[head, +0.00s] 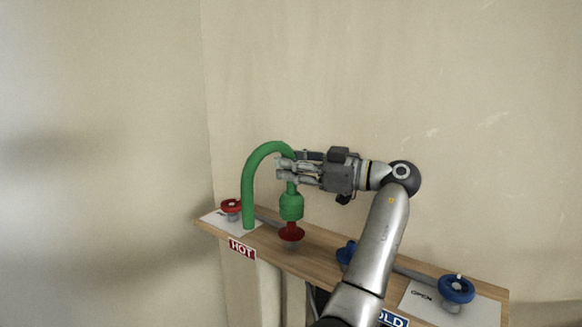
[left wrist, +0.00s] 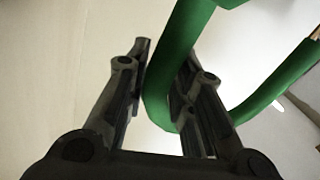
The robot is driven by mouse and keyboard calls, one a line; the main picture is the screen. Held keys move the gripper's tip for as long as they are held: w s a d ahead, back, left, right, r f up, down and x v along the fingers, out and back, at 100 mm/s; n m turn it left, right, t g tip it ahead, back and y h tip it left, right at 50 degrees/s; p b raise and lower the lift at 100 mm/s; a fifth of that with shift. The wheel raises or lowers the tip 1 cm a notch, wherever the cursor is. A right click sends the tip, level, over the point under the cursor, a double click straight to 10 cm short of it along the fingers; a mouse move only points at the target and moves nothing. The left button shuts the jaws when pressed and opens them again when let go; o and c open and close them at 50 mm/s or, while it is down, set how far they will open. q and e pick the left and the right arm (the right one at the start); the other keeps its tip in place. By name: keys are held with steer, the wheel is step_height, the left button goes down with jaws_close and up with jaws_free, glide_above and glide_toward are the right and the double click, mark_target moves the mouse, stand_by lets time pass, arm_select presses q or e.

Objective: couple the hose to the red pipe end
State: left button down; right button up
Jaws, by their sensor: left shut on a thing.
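The green hose (head: 250,180) arches up from the left of the wooden shelf and bends down on the right to a wider green coupler (head: 291,206). The coupler hangs upright right over the red pipe end (head: 291,231). Their edges meet in the picture, but I cannot tell if they are joined or only close. My left gripper (head: 284,170) is shut on the hose above the coupler. In the left wrist view the hose (left wrist: 172,65) passes between the fingers. The red pipe end is not clear in that view. My right gripper is not in view.
A red valve wheel (head: 231,206) stands at the shelf's left end near a HOT label (head: 242,249). A blue pipe end (head: 346,253) is partly behind my arm. A blue valve wheel (head: 456,289) stands at the right. The wall (head: 400,80) rises behind the shelf (head: 320,262).

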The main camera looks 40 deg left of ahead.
mark_target(295, 185)
arm_select(q)
steer(key=shift+f+b, duration=1.85)
steer(key=shift+f, duration=0.3)
steer(key=c, duration=1.2)
jaws_free()
steer(key=shift+o, duration=0.2)
steer(key=v, duration=1.2)
steer(key=shift+s, duration=0.1)
steer(key=shift+r, duration=0.15)
